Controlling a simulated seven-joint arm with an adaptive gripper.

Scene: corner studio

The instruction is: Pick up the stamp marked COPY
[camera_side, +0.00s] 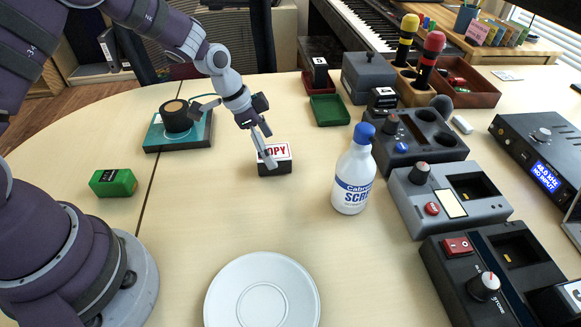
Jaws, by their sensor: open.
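The stamp marked COPY (279,153) stands on the table near the middle of the side view. It is a small dark block with a white top and red lettering; the first letter is partly hidden by my gripper. My gripper (268,148) is open and angled down at the stamp's left side. One finger overlaps the stamp's left edge in this view. I cannot tell whether the finger touches it. The stamp rests on the table.
A white bottle with a blue cap (354,175) stands right of the stamp. A white plate (262,295) lies in front. A green block (113,182) and a teal board with a dark roll (178,128) are at left. Grey electronic units (445,209) line the right side.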

